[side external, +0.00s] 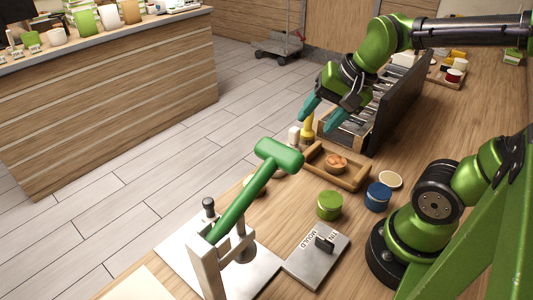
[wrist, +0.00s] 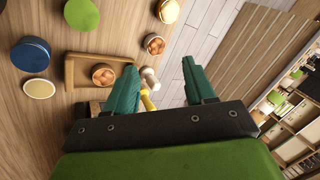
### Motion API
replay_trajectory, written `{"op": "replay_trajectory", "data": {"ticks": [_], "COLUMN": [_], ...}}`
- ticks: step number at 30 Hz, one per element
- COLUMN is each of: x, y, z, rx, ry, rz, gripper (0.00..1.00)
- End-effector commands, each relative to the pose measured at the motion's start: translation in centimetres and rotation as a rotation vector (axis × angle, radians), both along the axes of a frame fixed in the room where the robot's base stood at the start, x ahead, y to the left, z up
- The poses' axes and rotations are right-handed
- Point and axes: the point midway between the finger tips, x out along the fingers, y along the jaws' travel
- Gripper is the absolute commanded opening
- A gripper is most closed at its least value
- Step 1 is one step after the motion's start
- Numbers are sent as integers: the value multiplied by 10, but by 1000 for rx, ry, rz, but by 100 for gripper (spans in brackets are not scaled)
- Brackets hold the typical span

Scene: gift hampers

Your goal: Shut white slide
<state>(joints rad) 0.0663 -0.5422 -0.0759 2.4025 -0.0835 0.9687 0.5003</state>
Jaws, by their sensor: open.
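A pale metallic slide plate (side external: 318,258) marked "TIN MOULD", with a black upright handle (side external: 325,243), sticks out to the right of a press in the side external view. The press has a pale base (side external: 190,243), a grey upright frame (side external: 207,272) and a tilted green lever (side external: 240,210). My gripper (side external: 322,114) is open and empty, well above and behind the slide, near a dark-sided rack. In the wrist view my gripper (wrist: 158,70) shows its teal fingers apart; the slide and press are not seen there.
A wooden tray (side external: 357,184) with a small bowl (side external: 336,164), a green tin (side external: 329,205), a blue tin (side external: 377,197) and a round lid (side external: 390,179) stand behind the slide. A yellow bottle (side external: 307,128) and the rack (side external: 393,105) are near my fingers.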

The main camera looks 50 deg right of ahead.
Motion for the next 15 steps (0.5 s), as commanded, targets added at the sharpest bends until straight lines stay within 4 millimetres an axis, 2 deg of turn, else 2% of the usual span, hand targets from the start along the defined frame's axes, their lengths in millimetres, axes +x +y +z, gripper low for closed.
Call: {"op": "replay_trajectory", "data": {"ticks": [5,7,11,15], "x": [2,11,45,85], "y": [10,20,50,97], "z": [-9,-14,-19,-26], "rx": [1,-6,-44,-111], "ry": [33,67,151,251], "rz": [38,82,213,387], "gripper": [54,54,54,54]}}
